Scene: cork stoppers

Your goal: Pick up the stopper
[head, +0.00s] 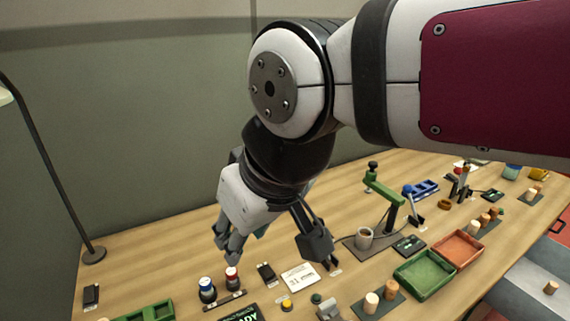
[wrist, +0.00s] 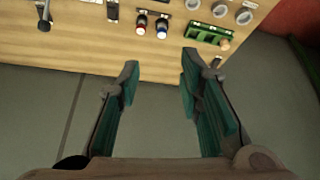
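Several pale and tan cork stoppers show in the head view. A pale one (head: 371,302) and a tan one (head: 391,289) stand on a dark pad right of my gripper. Others (head: 484,219) stand farther back at the right, and one (head: 551,287) is at the lower right on a grey surface. Which one the task means, I cannot tell. My gripper (head: 282,260) is open above the table, left of these stoppers. In the wrist view, my gripper (wrist: 160,60) has its fingers spread with nothing between them.
A green tray (head: 425,272) and an orange tray (head: 457,249) lie right of my gripper. A green-armed press (head: 385,195) stands behind them. Blue-topped (head: 207,283) and red-topped (head: 232,272) knobs are below my gripper. A lamp pole (head: 55,180) rises at the left.

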